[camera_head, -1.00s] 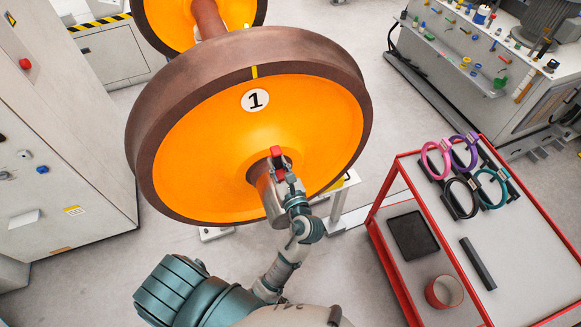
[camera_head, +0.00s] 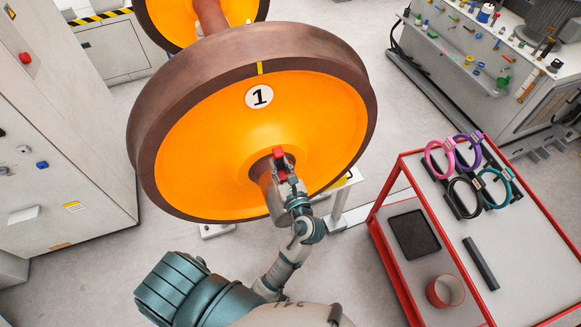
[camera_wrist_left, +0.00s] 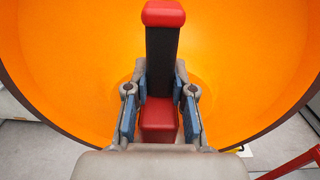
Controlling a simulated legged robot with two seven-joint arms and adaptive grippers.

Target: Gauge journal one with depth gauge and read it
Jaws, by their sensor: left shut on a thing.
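The orange wheel (camera_head: 200,165) with a brown rim bears a round label with a 1. My left gripper (camera_head: 287,175) is at the journal, shut on the red and black depth gauge (camera_head: 278,152). In the left wrist view the depth gauge (camera_wrist_left: 160,60) stands upright between the fingers (camera_wrist_left: 160,108), with a red top and a red lower block. The wheel fills the background there. I cannot tell whether the gauge touches the journal. No reading shows. My right gripper is not in view.
A red-framed trolley (camera_head: 407,282) stands at the right. It carries several coloured ring-shaped tools (camera_head: 467,187), a black tablet (camera_head: 414,234), a dark bar (camera_head: 480,263) and a red cup (camera_head: 445,291). A grey cabinet (camera_head: 70,150) stands at the left. A workbench (camera_head: 480,70) is at the back right.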

